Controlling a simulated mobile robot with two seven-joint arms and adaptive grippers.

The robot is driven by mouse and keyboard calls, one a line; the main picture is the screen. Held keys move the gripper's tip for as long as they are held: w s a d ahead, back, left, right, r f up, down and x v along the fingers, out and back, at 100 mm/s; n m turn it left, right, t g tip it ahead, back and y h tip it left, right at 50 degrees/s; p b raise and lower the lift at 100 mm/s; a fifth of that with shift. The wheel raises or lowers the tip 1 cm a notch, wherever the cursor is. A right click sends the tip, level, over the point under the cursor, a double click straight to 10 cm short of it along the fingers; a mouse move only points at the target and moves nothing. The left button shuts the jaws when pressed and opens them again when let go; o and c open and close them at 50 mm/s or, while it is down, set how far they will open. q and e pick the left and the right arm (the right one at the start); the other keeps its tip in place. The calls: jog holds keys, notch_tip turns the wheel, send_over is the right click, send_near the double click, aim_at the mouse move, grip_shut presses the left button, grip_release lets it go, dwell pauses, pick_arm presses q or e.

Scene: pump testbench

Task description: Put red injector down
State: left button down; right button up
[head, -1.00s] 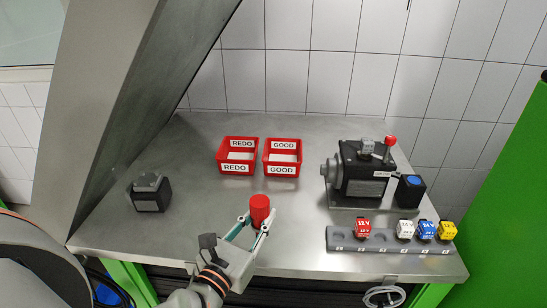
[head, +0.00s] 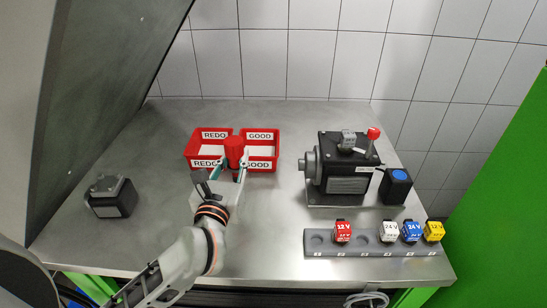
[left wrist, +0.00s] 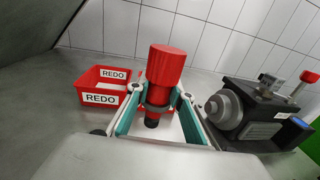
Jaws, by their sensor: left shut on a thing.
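My left gripper (head: 233,172) is shut on the red injector (head: 234,149). In the left wrist view the red injector (left wrist: 166,72) stands upright between the green-padded fingers, with its dark lower end pointing down. In the head view it overlaps the inner edges of two red bins. The REDO bin (head: 190,155) is on the left and the GOOD bin (head: 277,150) on the right. Whether the injector is over a bin or in front of it I cannot tell. In the left wrist view the REDO bin (left wrist: 86,92) is clear to the left, and the injector hides most of the other bin. My right gripper is not in view.
A dark pump (head: 343,165) with a red-topped lever stands at the right, beside a box with a blue button (head: 397,186). A grey rack (head: 370,246) in front holds coloured voltage blocks. A dark block (head: 111,197) lies at the left. The table between is clear.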

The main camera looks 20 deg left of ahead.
pick_arm(q)
jog(key=w+d+r+n+y, duration=0.1)
jog(key=w+d+r+y, duration=0.15)
jog(key=w+r, duration=0.8)
jog(key=b, duration=0.1)
send_over(263, 181)
notch_tip(263, 181, down, 14)
jog(key=shift+h, duration=0.35)
jog(key=shift+f+b, duration=0.45)
jog(key=shift+f, duration=2.2)
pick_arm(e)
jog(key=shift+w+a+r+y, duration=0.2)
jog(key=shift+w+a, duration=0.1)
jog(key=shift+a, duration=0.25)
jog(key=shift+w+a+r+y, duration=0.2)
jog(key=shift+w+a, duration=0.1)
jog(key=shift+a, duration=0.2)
pick_arm(q)
jog(key=shift+f, duration=0.1)
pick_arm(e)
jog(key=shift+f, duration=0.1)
